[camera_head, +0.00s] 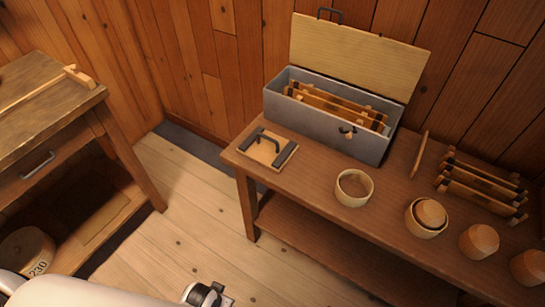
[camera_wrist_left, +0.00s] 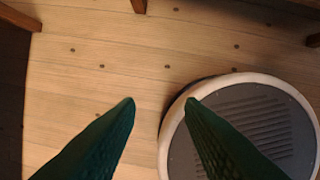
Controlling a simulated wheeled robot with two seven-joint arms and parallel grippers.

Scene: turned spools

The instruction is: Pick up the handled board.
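The handled board (camera_head: 262,153) is a small pale square board with dark strips along two sides and a dark handle on top. It lies flat near the left end of the workbench in the head view, with nothing on it. My left gripper (camera_wrist_left: 160,101) shows in the left wrist view as two green fingers, spread apart with nothing between them, above the plank floor. It is well away from the board, which is not in the wrist view. In the head view only part of my arm shows at the bottom left. My right gripper is not in view.
A grey open box (camera_head: 325,137) holding wooden racks stands behind the board. Another table (camera_head: 45,125) stands left, with clear floor between.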

